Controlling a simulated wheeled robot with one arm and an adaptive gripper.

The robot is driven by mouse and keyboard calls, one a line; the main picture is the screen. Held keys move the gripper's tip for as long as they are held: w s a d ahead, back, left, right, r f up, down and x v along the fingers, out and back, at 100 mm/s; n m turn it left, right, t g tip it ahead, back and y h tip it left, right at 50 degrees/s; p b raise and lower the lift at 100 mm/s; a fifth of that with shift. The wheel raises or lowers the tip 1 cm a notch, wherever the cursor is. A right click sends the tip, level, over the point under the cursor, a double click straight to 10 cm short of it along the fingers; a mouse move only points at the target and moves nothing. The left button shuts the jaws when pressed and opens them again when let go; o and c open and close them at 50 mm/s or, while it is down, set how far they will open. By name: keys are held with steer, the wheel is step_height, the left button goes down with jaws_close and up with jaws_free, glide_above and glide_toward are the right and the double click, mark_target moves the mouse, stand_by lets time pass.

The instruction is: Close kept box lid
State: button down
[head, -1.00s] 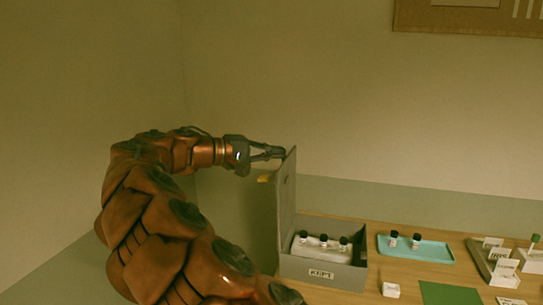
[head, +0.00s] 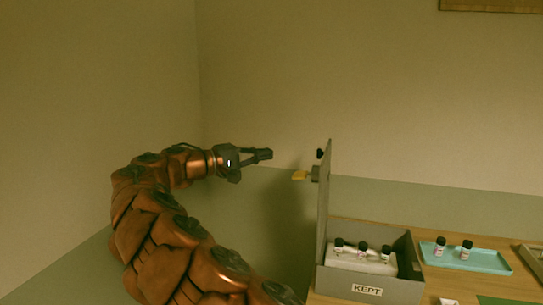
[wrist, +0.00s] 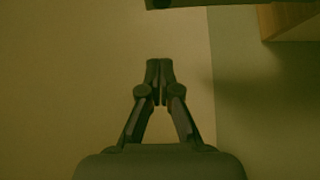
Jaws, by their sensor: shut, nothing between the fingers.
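The grey kept box (head: 400,284), labelled KEPT, stands on the table at the lower right of the head view. Its lid (head: 323,215) stands upright at the box's left side, seen nearly edge-on, so the box is open. Three dark-capped bottles (head: 362,251) sit on a pale insert inside. A yellow tab (head: 300,175) sticks out left of the lid near its top. My gripper (head: 268,154) is left of the lid's upper part, pointing right, with a visible gap between. Its fingers also show together and empty in the wrist view (wrist: 160,68).
A teal tray (head: 488,262) with two bottles (head: 454,248) lies right of the box on the wooden table (head: 450,282). A wooden edge (wrist: 288,20) shows at the wrist view's upper right. Open space lies left of the lid.

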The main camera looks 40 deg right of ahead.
steer(key=s+d+p, duration=0.3)
steer(key=s+d, duration=0.2)
steer(key=d, duration=0.5)
steer(key=shift+d, duration=0.25)
steer(key=shift+s+f, duration=0.1)
steer(key=shift+f, duration=0.05)
steer(key=shift+s, duration=0.15)
